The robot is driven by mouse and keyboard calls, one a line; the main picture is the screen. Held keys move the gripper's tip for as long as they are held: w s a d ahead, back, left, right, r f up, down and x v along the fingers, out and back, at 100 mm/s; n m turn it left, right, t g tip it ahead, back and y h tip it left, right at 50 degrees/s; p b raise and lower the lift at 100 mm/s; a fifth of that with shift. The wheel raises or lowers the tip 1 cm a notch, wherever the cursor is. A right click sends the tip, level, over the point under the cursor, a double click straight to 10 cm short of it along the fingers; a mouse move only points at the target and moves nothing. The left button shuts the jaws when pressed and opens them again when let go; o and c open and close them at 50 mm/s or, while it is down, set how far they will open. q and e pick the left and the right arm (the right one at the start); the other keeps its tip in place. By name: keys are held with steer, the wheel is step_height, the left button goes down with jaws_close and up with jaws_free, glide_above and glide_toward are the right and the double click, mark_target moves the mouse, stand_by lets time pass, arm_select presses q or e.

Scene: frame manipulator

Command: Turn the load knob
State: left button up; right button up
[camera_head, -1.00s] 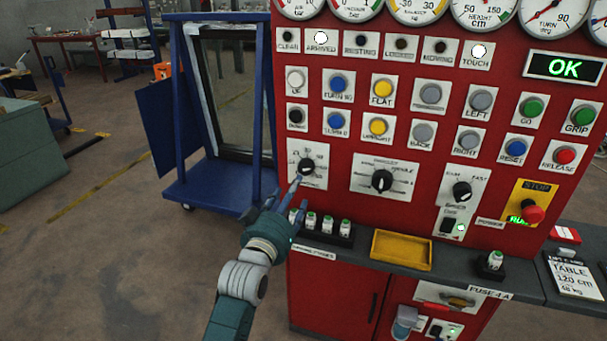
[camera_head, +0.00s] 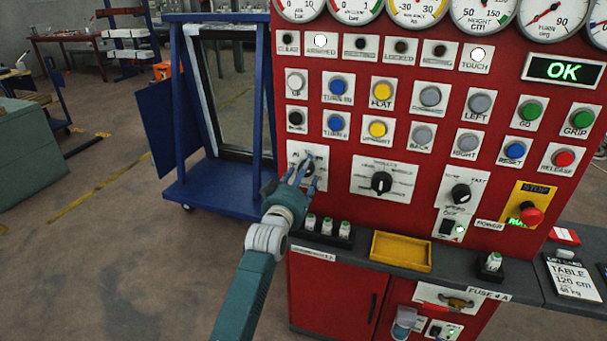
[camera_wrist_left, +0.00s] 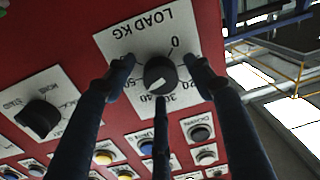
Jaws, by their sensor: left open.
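The load knob (camera_wrist_left: 160,76) is a black dial on a white plate marked "LOAD KG" (camera_wrist_left: 146,28), upside down in the left wrist view. In the head view its plate (camera_head: 322,154) is at the lower left of the red panel, and the knob is partly hidden by my gripper. My left gripper (camera_head: 300,172) is open, its dark fingers pointing at the panel. In the left wrist view its fingers (camera_wrist_left: 160,80) stand around the knob, two at its sides and one below; I cannot tell whether they touch it. My right gripper is not in view.
The red panel (camera_head: 345,215) carries several buttons, gauges and other knobs, including a black knob (camera_head: 381,182) to the right. A red stop button (camera_head: 531,213) is far right. A ledge below holds a yellow tray (camera_head: 402,250) and small fuses (camera_head: 328,226). A blue frame cart (camera_head: 215,185) stands left.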

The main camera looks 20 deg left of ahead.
arm_select(q)
steer(key=c, duration=1.2)
steer(key=shift+o, duration=0.2)
steer(key=m+p, duration=0.1)
steer(key=m, duration=0.2)
steer(key=o, duration=1.2)
steer(key=shift+c, duration=0.2)
steer(key=shift+s, duration=0.1)
steer(key=s, duration=1.1)
steer(key=shift+s, duration=0.4)
